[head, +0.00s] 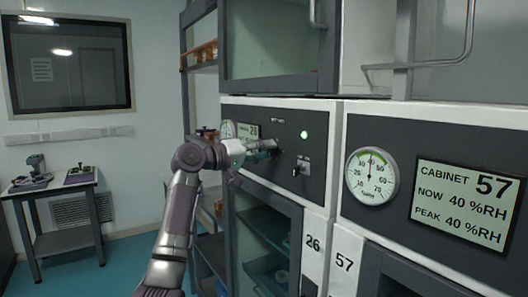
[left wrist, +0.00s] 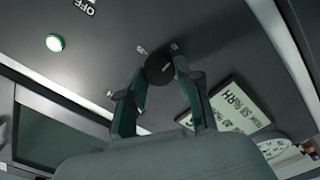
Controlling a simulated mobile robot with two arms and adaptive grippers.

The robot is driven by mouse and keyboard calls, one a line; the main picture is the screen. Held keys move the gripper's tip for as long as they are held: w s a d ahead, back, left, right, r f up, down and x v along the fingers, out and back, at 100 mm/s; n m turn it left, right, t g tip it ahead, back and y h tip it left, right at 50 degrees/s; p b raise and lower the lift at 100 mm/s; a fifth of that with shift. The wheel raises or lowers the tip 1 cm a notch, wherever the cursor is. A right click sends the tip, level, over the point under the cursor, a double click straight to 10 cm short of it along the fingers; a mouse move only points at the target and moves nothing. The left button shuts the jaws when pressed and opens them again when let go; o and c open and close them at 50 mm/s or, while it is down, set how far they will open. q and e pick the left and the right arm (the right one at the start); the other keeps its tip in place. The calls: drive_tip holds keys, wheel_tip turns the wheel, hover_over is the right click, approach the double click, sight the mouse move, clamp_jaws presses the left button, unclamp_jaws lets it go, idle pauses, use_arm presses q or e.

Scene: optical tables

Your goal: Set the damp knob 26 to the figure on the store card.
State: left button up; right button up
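The black round damp knob (left wrist: 160,68) of cabinet 26 shows in the left wrist view on the dark panel, with pale marks around it. My left gripper (left wrist: 161,69) has one finger on each side of the knob; I cannot tell whether both touch it. In the head view my left gripper (head: 270,146) reaches the cabinet 26 panel (head: 285,122) and hides the knob. The cabinet 26 display (head: 249,131) is partly covered by it. No readable store card shows; a sheet (head: 41,69) behind the window is too small to read. My right gripper is not in view.
A green lamp (head: 304,135) and a switch (head: 297,171) sit right of my gripper. Cabinet 57 has a dial (head: 372,177) and a display (head: 467,206) reading now 40 %RH, peak 40 %RH. A side table (head: 62,205) stands at the left; the floor between is clear.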

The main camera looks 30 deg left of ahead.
use_arm(q)
clamp_jaws()
drive_tip(key=shift+m, duration=0.3)
drive_tip(key=m+b, duration=0.3)
drive_tip(key=m, duration=0.9)
drive_tip(key=shift+d+m, duration=0.1)
drive_tip(key=shift+m, duration=0.2)
drive_tip(key=m+b, duration=0.1)
drive_tip(key=m, duration=0.3)
drive_tip(key=shift+s+m, duration=0.1)
drive_tip(key=shift+m, duration=0.2)
